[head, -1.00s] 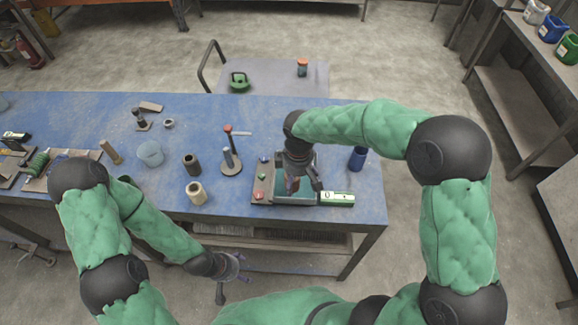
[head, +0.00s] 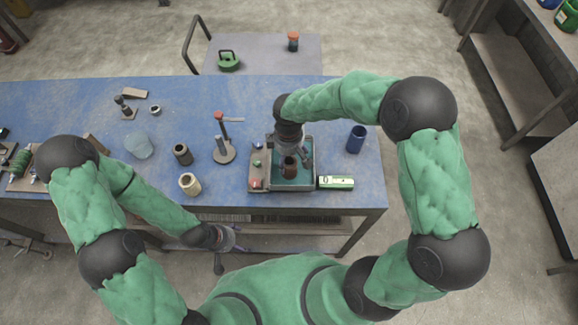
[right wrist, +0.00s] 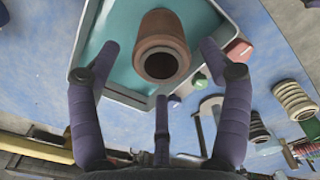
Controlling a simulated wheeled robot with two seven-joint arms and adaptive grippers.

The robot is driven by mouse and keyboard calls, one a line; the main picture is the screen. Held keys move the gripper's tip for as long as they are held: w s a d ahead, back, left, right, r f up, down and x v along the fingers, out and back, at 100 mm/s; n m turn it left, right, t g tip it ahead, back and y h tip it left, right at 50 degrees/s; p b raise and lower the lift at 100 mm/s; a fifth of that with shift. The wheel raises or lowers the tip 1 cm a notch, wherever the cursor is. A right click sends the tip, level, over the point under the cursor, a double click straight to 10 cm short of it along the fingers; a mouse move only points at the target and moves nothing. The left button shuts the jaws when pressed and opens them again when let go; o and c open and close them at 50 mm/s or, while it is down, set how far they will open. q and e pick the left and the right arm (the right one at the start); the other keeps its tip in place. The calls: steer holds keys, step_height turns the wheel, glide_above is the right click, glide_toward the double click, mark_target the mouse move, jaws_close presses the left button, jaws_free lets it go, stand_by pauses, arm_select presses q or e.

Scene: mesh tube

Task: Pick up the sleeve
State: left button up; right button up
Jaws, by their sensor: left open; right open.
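A reddish-brown tube, which I take to be the sleeve (head: 289,168), stands in a teal-floored grey tray (head: 312,155) on the blue bench. In the right wrist view the sleeve (right wrist: 161,33) shows its round open end towards the camera. My right gripper (head: 293,156) is over the tray, close to the sleeve. Its fingers (right wrist: 158,58) are spread open around the near end, with visible gaps on both sides; nothing is gripped. My left gripper (head: 229,240) is open and empty, low in front of the bench's front edge.
Small red and green pieces lie on the tray's left strip. A green-and-white device (head: 336,182) lies right of the tray and a blue cylinder (head: 356,139) stands behind it. A post stand (head: 223,153), dark tube (head: 182,154) and cream tube (head: 190,184) stand to the left.

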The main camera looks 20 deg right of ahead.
step_height(320, 180, down, 5)
steer(key=shift+s+a+r, duration=0.1)
steer(key=shift+s+r, duration=0.05)
steer(key=c, duration=1.4)
steer(key=shift+r, duration=0.1)
